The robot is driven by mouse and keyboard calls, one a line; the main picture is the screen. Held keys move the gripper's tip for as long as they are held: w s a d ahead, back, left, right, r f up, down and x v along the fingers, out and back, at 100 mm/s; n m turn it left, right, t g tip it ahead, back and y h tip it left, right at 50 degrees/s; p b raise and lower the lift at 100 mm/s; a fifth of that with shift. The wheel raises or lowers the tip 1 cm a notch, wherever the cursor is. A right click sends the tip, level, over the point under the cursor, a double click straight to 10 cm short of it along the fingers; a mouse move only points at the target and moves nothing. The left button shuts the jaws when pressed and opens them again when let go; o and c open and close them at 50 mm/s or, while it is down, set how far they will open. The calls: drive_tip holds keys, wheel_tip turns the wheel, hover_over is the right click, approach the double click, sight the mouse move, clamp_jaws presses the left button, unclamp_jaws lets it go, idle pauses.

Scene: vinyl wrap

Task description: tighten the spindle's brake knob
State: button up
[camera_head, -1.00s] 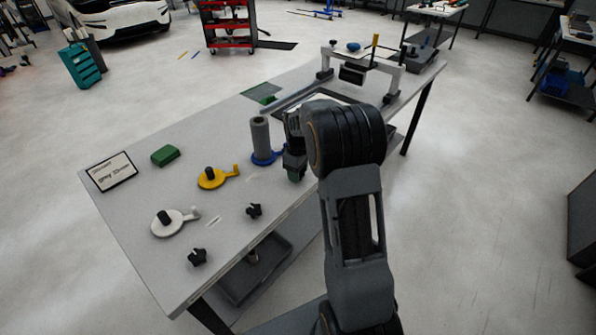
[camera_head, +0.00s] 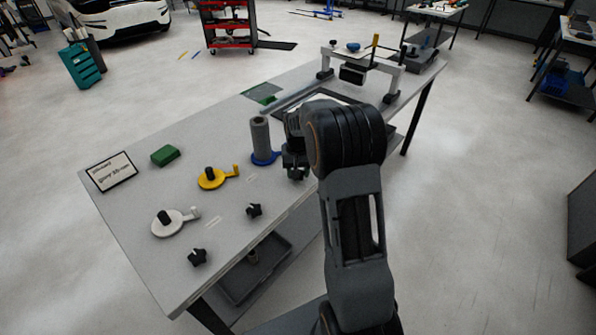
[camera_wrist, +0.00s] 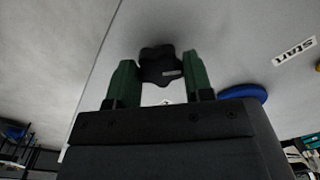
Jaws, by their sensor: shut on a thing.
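A black lobed knob (camera_wrist: 160,66) sits between the two green fingers of my gripper (camera_wrist: 158,78) in the wrist view, and the gripper is shut on it. In the head view my gripper (camera_head: 296,168) is low at the table's front edge, just right of a spindle with a blue base (camera_head: 264,160) and a grey roll (camera_head: 261,133). The blue base's rim also shows right of the fingers in the wrist view (camera_wrist: 244,92). My wrist hides most of the held knob in the head view.
A yellow spindle (camera_head: 212,179) and a white spindle (camera_head: 170,224) stand to the left, with black knobs (camera_head: 254,210) (camera_head: 197,257) near the front edge. A sign (camera_head: 112,172), a green block (camera_head: 166,156) and a gantry frame (camera_head: 362,62) are on the table (camera_head: 130,215).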

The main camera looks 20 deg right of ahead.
drive_tip(key=m, duration=0.4)
drive_tip(key=shift+r+m, duration=0.1)
drive_tip(key=shift+m, duration=2.4)
drive_tip(key=o, duration=0.9)
wheel_tip(320, 180, up, 14)
drive_tip(key=shift+f, duration=0.15)
